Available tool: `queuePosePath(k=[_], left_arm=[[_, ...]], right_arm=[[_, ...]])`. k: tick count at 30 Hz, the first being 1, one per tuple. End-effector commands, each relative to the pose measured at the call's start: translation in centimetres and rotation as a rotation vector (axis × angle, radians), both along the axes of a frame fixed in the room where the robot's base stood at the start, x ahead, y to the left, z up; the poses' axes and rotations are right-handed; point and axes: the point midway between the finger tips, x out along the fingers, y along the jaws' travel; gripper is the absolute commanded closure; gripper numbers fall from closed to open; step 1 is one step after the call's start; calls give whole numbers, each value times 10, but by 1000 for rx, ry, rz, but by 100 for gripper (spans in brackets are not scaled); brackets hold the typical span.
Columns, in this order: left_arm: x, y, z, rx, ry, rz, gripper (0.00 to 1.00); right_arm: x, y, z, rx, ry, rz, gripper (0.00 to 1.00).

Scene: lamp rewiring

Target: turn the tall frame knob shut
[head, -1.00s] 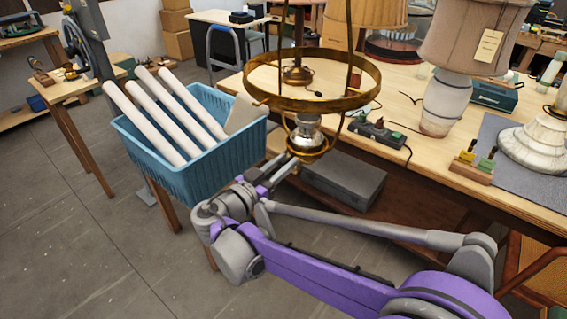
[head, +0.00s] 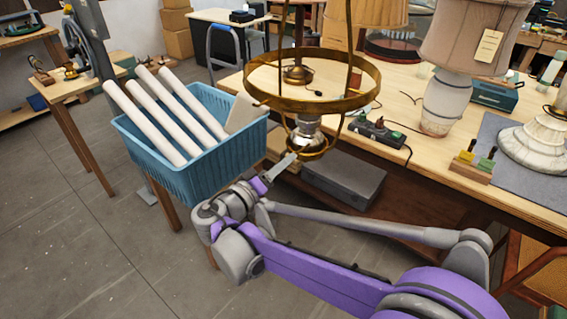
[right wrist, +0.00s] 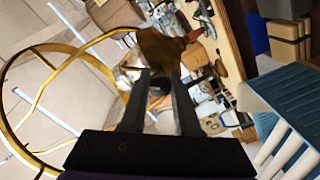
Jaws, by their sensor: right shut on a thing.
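The tall brass lamp frame (head: 374,92), with its wide ring and upright rods, hangs or stands at the table's front edge in the head view. Below the ring is a shiny metal base part (head: 308,130). My right gripper (head: 290,159) reaches up to the lower left of this part. In the right wrist view its two fingers (right wrist: 160,84) are close together on a small dark knob (right wrist: 157,89). The ring (right wrist: 22,62) shows there at the left. The fingers largely hide the knob, so how far it is turned cannot be told. My left gripper is out of view.
A blue basket (head: 190,180) with several white tubes stands just left of my right gripper. Behind the frame, a wooden table (head: 405,160) holds lamps, a power strip (head: 375,131) and a grey mat. A grey case (head: 343,183) lies below.

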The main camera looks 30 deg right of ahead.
Motion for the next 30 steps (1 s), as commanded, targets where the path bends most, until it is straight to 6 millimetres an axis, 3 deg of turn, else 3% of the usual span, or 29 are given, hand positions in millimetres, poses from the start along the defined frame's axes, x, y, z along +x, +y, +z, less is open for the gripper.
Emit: queuePosePath(k=[15,30], left_arm=[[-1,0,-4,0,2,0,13],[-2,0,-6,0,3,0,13]], right_arm=[[0,0,-1,-176,424,0,100],[0,0,-1,-257,621,0,100]])
